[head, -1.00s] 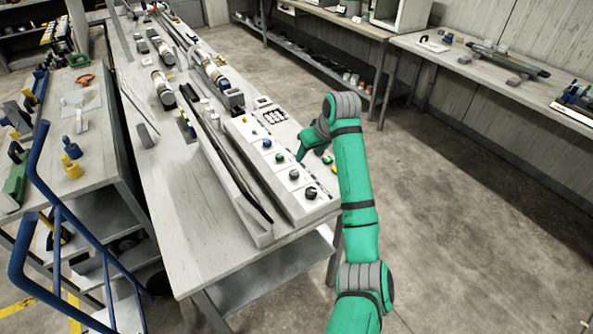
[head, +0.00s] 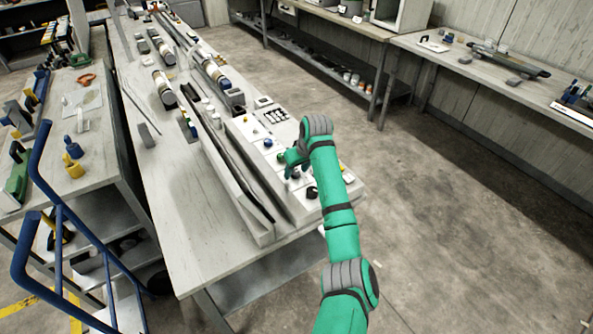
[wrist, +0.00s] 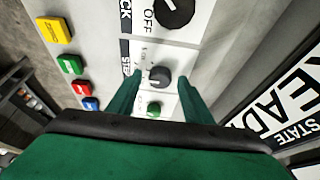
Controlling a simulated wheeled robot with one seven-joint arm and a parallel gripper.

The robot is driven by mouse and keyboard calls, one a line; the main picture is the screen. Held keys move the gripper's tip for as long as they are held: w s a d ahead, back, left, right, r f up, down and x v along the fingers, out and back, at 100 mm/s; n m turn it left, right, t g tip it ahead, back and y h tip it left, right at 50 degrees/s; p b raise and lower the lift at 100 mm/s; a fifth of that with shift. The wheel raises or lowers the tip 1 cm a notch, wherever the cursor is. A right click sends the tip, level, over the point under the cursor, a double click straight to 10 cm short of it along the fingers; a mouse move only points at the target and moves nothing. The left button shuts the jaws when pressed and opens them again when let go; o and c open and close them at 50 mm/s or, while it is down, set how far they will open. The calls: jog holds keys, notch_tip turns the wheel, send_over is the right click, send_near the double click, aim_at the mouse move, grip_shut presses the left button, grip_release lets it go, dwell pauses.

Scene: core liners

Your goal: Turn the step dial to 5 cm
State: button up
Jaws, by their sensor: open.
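The step dial (wrist: 159,76) is a small dark grey round knob on a white panel, beside a black label of which "STE" shows in the wrist view. Small scale marks lie to its left, too small to read, and I cannot tell which value it points to. My gripper (wrist: 158,84) is open, with one green finger on each side of the dial. I cannot tell whether either finger touches it. In the head view my gripper (head: 292,160) is down over the control panel (head: 250,160), and hides part of it.
A larger black knob (wrist: 175,10) marked "OFF" is just beyond the dial. A green round button (wrist: 154,109) is on the near side. Yellow (wrist: 55,31), green (wrist: 70,65), red and blue buttons line the left. Long troughs and rods lie left of the panel.

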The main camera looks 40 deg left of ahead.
jog(key=shift+f, duration=0.1)
jog(key=shift+a, duration=0.1)
jog(key=c, duration=1.1)
jog(key=shift+o, duration=0.2)
jog(key=m, duration=0.2)
jog(key=m+t, duration=0.1)
jog(key=m, duration=0.1)
jog(key=shift+s+a+m+t+h, duration=0.2)
jog(key=shift+m+t+h, duration=0.1)
jog(key=shift+h, duration=0.1)
jog(key=m+t+h, duration=0.1)
jog(key=m, duration=0.3)
jog(key=shift+h, duration=0.3)
jog(key=o, duration=1.1)
jog(key=shift+c, duration=0.2)
